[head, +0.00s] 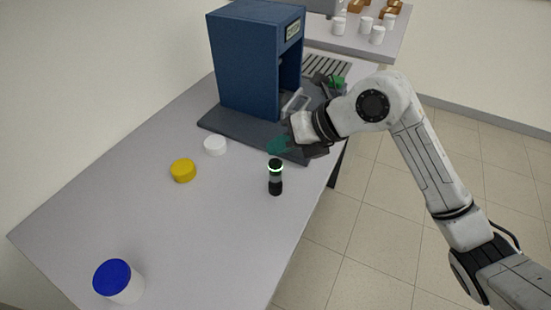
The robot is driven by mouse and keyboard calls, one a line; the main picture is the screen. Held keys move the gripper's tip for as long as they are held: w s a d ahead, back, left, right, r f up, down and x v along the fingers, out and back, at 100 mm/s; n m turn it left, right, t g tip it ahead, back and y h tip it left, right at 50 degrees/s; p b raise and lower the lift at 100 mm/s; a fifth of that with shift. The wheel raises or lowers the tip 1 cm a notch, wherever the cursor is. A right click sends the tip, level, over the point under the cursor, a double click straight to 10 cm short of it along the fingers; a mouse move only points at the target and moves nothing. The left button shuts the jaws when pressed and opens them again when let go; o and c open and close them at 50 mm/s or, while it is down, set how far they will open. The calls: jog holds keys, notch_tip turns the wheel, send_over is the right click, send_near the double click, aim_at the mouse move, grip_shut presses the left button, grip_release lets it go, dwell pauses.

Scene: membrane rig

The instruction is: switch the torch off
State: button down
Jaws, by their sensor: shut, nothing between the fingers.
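The torch (275,182) is a small dark cylinder standing upright on the grey table. A pale glowing ring shows near its top, so it looks lit. No separate switch can be made out on it. My gripper (292,145) is just behind and to the right of the torch in the picture, over the dark base of the blue rig. It is shut and holds nothing, and it appears apart from the torch. My wrist partly hides its fingers.
The blue rig (243,70) stands on a dark base behind the torch. A white cap (215,146), a yellow cap (183,170) and a blue-lidded jar (119,281) are on the table (215,235). The table front is mostly clear. A back table (350,44) holds white jars.

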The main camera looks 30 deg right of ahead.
jog(key=shift+f, duration=0.15)
dwell(0.3)
jog(key=shift+f+b, duration=0.3)
jog(key=shift+b, duration=0.3)
jog(key=shift+f+b, duration=0.45)
jog(key=shift+b, duration=0.05)
dwell(0.4)
jog(key=shift+r, duration=0.15)
jog(key=shift+r+p, duration=0.5)
jog(key=shift+r, duration=0.25)
notch_tip(320, 180, up, 6)
jog(key=p, duration=0.4)
jog(key=c, duration=1.8)
grip_release()
